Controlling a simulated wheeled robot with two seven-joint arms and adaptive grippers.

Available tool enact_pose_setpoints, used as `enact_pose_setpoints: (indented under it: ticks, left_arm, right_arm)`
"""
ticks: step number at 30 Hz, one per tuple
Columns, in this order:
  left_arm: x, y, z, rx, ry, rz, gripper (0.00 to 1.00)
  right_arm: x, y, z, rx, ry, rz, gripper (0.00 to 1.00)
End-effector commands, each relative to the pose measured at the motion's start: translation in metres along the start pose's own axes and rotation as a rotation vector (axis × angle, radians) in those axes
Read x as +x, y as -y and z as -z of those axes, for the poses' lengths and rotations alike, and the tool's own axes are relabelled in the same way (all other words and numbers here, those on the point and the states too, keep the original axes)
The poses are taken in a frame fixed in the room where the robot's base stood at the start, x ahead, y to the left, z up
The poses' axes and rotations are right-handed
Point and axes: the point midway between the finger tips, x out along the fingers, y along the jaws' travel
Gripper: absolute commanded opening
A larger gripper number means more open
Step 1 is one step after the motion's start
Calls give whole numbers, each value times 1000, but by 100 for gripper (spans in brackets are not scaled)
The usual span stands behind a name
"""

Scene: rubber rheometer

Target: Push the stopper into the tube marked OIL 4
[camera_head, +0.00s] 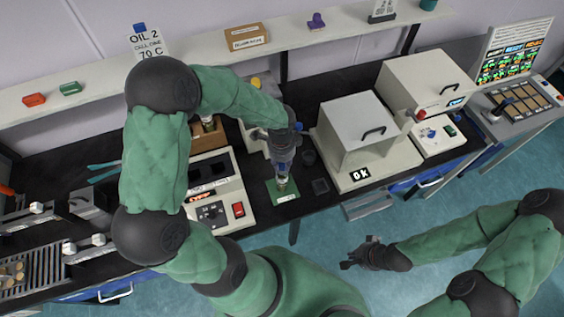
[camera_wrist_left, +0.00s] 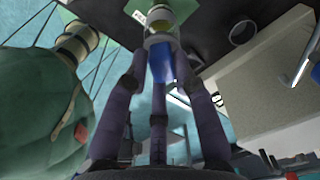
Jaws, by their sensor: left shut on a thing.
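My left gripper (camera_head: 283,166) points down over a small green mat (camera_head: 271,188) on the dark bench. In the left wrist view its fingers (camera_wrist_left: 165,75) close around a blue stopper (camera_wrist_left: 158,66). A clear tube (camera_wrist_left: 160,24) with a pale collar and yellowish content is in line with the stopper, at its far end. The tube shows just below the gripper in the head view (camera_head: 283,184). Fingers partly hide the join, so I cannot tell how deep the stopper sits. No OIL 4 marking is readable. My right gripper (camera_head: 358,256) is open and empty above the floor.
A cream instrument (camera_head: 225,198) stands left of the mat, and a large cream oven (camera_head: 358,140) stands right. A sign (camera_head: 148,45) reading OIL 2 stands on the shelf behind.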

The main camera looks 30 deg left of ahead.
Motion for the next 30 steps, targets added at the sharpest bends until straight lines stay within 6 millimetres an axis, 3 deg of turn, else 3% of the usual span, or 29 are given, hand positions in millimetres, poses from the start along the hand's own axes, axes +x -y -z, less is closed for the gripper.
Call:
enact_pose_setpoints:
  ticks: [30]
  left_arm:
    - [27, 0, 0, 0, 0, 0, 0]
  right_arm:
    - [21, -7, 1, 0, 0, 0, 0]
